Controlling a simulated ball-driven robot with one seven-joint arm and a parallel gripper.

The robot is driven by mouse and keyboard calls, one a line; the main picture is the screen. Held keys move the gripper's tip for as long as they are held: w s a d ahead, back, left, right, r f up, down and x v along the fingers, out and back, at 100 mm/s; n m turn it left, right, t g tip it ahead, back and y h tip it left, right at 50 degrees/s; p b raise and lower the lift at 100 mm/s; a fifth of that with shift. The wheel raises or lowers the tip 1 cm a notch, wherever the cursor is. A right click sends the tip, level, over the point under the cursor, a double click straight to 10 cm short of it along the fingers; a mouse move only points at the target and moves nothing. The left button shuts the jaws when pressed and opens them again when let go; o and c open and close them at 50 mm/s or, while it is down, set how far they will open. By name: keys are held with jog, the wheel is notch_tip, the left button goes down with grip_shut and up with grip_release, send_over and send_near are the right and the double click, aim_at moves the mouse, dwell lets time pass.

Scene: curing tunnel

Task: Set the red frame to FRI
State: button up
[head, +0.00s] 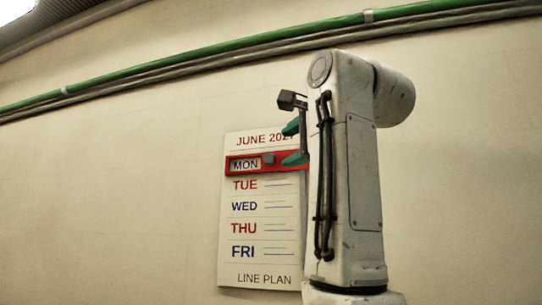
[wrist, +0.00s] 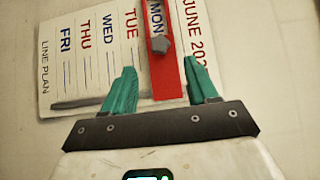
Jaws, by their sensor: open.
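The white calendar board (head: 230,270) hangs on the wall, headed JUNE, with rows MON, TUE, WED, THU, FRI and LINE PLAN at the bottom. The red frame (head: 239,171) surrounds MON, the top row; it also shows in the wrist view (wrist: 166,83). A grey knob (head: 268,159) sits on the frame, right of MON; it also shows in the wrist view (wrist: 160,45). The FRI row (head: 243,252) is the lowest day row. My gripper (head: 292,143) is open, its green fingers apart at the board's right side. In the wrist view (wrist: 160,80) the fingers straddle the frame's end, with the knob beyond their tips.
A green pipe (head: 210,60) and grey pipes run along the wall above the board. My arm hides part of the board's right edge. The wall left of the board is bare.

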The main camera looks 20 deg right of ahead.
aim_at(271, 158)
jog(key=w+p, duration=0.1)
jog(key=w, duration=0.1)
jog(key=w+p, duration=0.1)
jog(key=w, duration=0.2)
jog(key=w+a+p, duration=0.1)
jog(key=w, duration=0.2)
jog(key=shift+a, duration=0.1)
jog(key=shift+w+a, duration=0.1)
jog(key=shift+w, duration=0.3)
grip_shut()
